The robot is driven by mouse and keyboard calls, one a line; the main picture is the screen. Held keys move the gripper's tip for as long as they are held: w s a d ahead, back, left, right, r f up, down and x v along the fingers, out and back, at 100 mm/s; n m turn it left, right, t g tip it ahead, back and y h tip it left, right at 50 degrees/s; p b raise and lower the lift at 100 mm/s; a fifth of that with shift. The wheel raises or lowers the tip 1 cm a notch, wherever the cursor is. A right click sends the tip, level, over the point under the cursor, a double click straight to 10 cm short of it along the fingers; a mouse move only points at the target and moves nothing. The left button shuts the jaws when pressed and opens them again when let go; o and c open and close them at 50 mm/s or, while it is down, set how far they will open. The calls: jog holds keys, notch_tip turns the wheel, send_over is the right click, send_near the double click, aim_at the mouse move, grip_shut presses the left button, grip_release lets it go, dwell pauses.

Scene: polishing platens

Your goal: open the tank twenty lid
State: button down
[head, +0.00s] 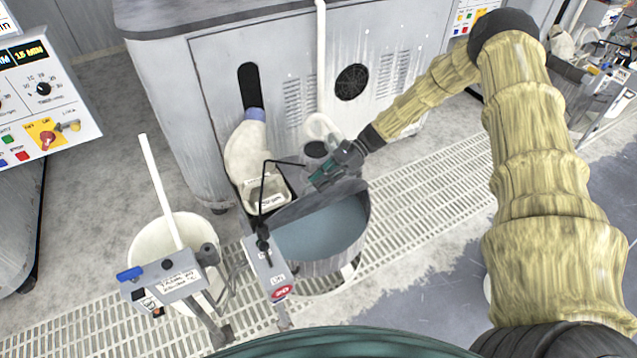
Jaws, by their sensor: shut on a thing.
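The grey metal tank (335,266) stands on the floor grating at the middle of the head view, with blue-grey liquid (320,232) showing inside. Its grey lid (308,204) is tilted up at the back left of the opening, so much of the opening is uncovered. My gripper (322,178) is at the lid's upper right part, shut on the lid; the fingertips are small and the exact contact is hard to see. A post with a label and a red oval sign (282,292) stands at the tank's front left.
A white bucket (150,240) with a pale stick and a grey control box (170,283) stand to the left. A large grey machine cabinet (220,120) with hoses is close behind the tank. Open grating and floor (430,210) lie to the right.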

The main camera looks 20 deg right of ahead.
jog(key=c, duration=1.5)
grip_release()
jog(key=shift+d, duration=0.1)
jog(key=v, duration=1.2)
jog(key=shift+f, duration=0.1)
